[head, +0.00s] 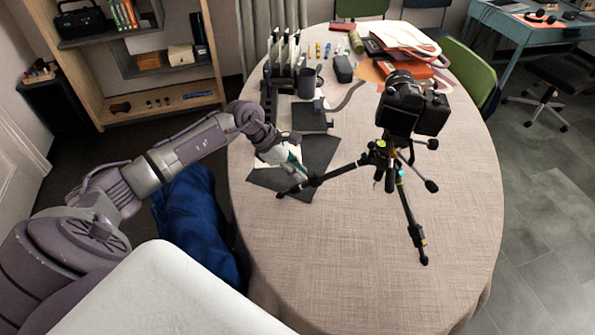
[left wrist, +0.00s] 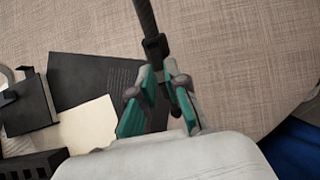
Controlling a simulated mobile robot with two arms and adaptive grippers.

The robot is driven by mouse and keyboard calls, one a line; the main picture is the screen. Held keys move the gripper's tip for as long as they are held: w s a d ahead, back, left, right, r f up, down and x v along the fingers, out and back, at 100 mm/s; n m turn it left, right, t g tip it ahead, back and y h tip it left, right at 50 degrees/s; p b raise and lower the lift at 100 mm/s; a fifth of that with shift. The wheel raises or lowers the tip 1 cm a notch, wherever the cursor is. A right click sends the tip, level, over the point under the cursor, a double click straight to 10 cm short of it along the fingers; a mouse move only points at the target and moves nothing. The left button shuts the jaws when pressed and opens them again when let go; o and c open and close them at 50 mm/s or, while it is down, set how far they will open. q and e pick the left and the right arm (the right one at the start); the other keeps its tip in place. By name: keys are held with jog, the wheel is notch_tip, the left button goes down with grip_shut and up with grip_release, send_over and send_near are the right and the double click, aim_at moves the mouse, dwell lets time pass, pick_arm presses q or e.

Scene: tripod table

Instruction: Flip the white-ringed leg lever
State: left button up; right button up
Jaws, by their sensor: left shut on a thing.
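A black tripod (head: 417,225) stands on the round table (head: 330,260) with legs spread and a black camera (head: 412,108) on top. One leg reaches left to the dark mats, and its lower part shows in the left wrist view (left wrist: 147,18). My left gripper (head: 298,168) is at this leg near its foot. In the left wrist view its green-padded fingers (left wrist: 163,85) are closed on the leg, one on each side. The fingers hide part of the leg and its lever. I cannot make out a white ring. My right gripper is out of view.
Black mats and a pale sheet (left wrist: 88,128) lie under the left leg. A dark mug (head: 306,83), a rack and a box stand behind. Papers and a red box (head: 405,70) lie at the back. The table's front right is clear.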

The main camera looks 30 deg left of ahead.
pick_arm(q)
jog(key=shift+r, duration=0.3)
grip_shut()
jog(key=shift+d+r, duration=0.1)
jog(key=shift+r, duration=0.05)
jog(key=shift+w+d+r, duration=0.1)
jog(key=shift+r, duration=0.05)
jog(key=shift+w+d+r, duration=0.1)
jog(key=shift+r, duration=0.1)
jog(key=shift+d+r, duration=0.1)
jog(key=shift+r, duration=0.1)
jog(key=shift+w+d+r, duration=0.1)
jog(key=shift+w+d, duration=0.05)
jog(key=shift+d, duration=0.05)
dwell(0.6)
jog(key=shift+w+d+r, duration=0.1)
jog(key=shift+d+r, duration=0.05)
jog(key=shift+d, duration=0.05)
